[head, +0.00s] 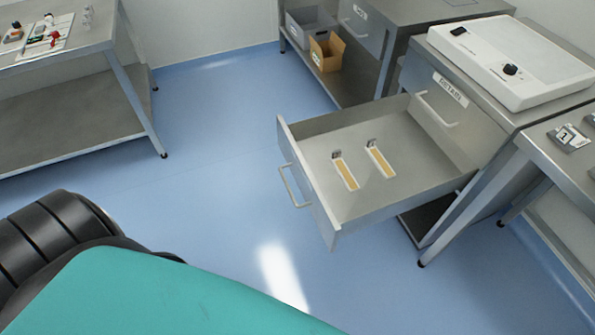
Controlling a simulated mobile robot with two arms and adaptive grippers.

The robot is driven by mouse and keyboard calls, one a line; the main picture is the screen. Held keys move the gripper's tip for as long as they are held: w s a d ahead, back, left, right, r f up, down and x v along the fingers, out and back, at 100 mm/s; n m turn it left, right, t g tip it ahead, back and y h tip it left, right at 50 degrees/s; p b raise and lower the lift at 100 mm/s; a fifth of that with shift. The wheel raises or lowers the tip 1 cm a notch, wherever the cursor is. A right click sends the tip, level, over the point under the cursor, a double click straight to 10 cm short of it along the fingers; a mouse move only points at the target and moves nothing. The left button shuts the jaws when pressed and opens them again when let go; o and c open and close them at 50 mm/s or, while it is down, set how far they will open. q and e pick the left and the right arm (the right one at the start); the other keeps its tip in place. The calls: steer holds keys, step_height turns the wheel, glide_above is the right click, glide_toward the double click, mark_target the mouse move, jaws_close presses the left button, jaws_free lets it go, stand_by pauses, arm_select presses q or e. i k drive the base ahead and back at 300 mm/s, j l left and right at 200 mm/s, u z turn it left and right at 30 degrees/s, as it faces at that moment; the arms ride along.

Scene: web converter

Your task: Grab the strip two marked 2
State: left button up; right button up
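Two strips lie side by side on the floor of an open metal drawer (420,160). The left strip (346,174) and the right strip (380,161) are each narrow and white-edged, with a tan middle and a small grey metal piece at the far end. Any number on them is too small to read, so I cannot tell which is marked 2. Neither of my grippers is in view.
The drawer juts out from a metal cabinet (470,125) topped by a white device (515,60). A metal table (560,185) stands at right, another (75,50) at left. A cardboard box (326,52) sits on a back shelf. Blue floor (215,150) is clear before the drawer.

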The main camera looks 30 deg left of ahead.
mark_target(348, 178)
steer(key=k+l+u, duration=0.55)
steer(key=l+u, duration=0.2)
